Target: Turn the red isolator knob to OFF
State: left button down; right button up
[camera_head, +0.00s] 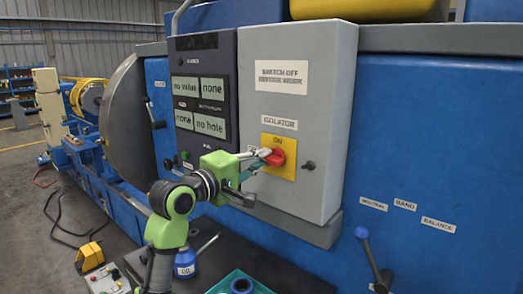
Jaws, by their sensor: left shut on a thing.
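The red isolator knob (275,157) sits on a yellow plate (287,146) low on the front of a grey cabinet (305,100). The word ON shows at the top of the plate, and an ISOLATOR label is above it. My left gripper (264,156), on a green and black wrist, reaches in from the left. Its fingers are shut on the red knob and hide its left part. The knob's exact angle is hard to tell. My right gripper is out of view.
A dark display panel (201,90) is left of the cabinet. A small black latch (308,165) is right of the knob. A lever with a blue ball (362,233) stands at lower right. A blue bottle (186,263) and teal tray (240,283) are below my arm.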

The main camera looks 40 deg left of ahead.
pick_arm(q)
jog(key=shift+f+n+p, duration=0.1)
jog(key=shift+n+p, duration=0.4)
jog(key=shift+n, duration=0.2)
jog(key=c, duration=2)
grip_release()
jog(key=shift+c, duration=0.2)
jog(key=s+a, duration=0.1)
jog(key=s, duration=1.1)
